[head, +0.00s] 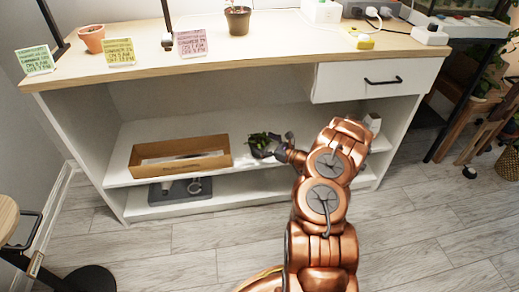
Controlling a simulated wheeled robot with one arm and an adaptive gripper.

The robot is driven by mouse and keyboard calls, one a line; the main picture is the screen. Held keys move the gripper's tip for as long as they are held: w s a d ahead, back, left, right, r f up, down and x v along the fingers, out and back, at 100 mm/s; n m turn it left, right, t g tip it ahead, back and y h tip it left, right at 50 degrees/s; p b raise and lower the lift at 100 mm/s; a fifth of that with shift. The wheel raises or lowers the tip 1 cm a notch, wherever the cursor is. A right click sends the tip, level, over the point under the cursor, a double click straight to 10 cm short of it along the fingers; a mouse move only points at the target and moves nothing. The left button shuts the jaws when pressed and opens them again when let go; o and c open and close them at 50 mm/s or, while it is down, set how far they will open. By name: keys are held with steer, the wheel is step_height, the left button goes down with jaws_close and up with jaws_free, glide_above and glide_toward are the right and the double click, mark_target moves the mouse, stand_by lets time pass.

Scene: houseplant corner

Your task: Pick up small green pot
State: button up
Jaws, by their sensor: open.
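A small dark pot with a green leafy plant (260,141) stands on the middle shelf of the white bench; the pot's colour is hard to tell. My gripper (274,147) is open at its right side, with the fingers close to the pot. I cannot tell whether a finger touches it or whether the pot is between the fingers. My copper arm reaches in from the bottom of the picture, and part of the shelf behind it is hidden.
A cardboard tray (180,155) sits left of the plant on the shelf. The bench top (275,52) overhangs the shelf and carries a terracotta pot (91,39), a brown pot (237,20), label cards and plugs. A stool (8,216) stands left; the front floor is mostly clear.

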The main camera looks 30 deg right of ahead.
mark_target(255, 141)
steer(key=shift+b+x, duration=0.85)
steer(key=shift+x, duration=1.45)
steer(key=shift+d, duration=0.1)
steer(key=shift+f, duration=0.1)
steer(key=c, duration=1)
